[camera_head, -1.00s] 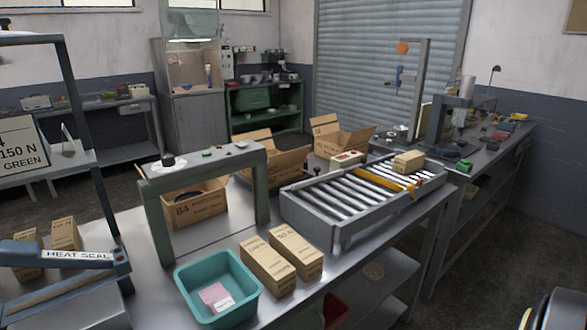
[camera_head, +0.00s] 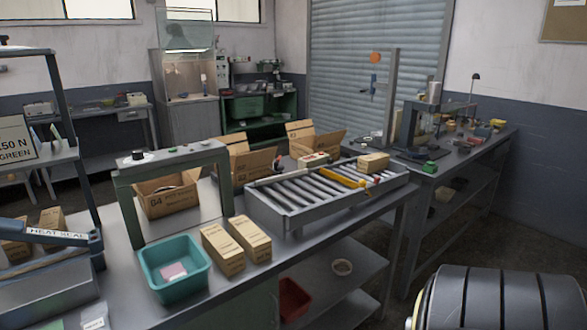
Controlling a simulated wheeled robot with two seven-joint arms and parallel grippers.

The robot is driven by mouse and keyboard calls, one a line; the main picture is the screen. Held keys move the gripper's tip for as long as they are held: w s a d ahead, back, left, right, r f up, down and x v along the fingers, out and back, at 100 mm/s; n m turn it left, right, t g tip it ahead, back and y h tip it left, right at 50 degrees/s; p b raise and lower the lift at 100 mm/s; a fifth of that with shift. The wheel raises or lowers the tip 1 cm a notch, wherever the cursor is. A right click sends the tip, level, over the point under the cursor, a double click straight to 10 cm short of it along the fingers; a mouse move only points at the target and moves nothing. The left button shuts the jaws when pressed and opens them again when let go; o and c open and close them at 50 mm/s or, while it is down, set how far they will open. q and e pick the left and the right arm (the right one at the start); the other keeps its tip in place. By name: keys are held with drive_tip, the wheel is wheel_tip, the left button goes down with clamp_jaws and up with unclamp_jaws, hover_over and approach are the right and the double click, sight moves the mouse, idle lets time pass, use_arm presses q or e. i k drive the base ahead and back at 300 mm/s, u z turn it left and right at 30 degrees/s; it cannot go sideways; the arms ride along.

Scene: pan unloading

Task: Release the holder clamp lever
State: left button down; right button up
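Neither of my grippers shows in the head view. I cannot pick out the holder clamp lever for certain at this distance. On the right-hand bench (camera_head: 475,152) at the back stands a tall grey post fixture (camera_head: 394,85) with an orange round part (camera_head: 376,57) and a small blue part on it. Beside it is a grey press-like stand (camera_head: 409,125) with a column and an arm. Small green, red and yellow items lie around their bases. Which of these carries the clamp is too small to tell.
The near bench holds a teal bin (camera_head: 150,284), two upright cartons (camera_head: 222,250), a green-grey frame (camera_head: 130,215) and a roller conveyor (camera_head: 272,219). A dark ribbed rounded object (camera_head: 500,298) fills the lower right. Dark floor is clear between it and the right bench.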

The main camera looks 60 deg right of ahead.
sight(275, 164)
drive_tip(key=k, duration=0.4)
drive_tip(key=z, duration=1.65)
drive_tip(key=i, duration=0.5)
drive_tip(key=u, duration=0.05)
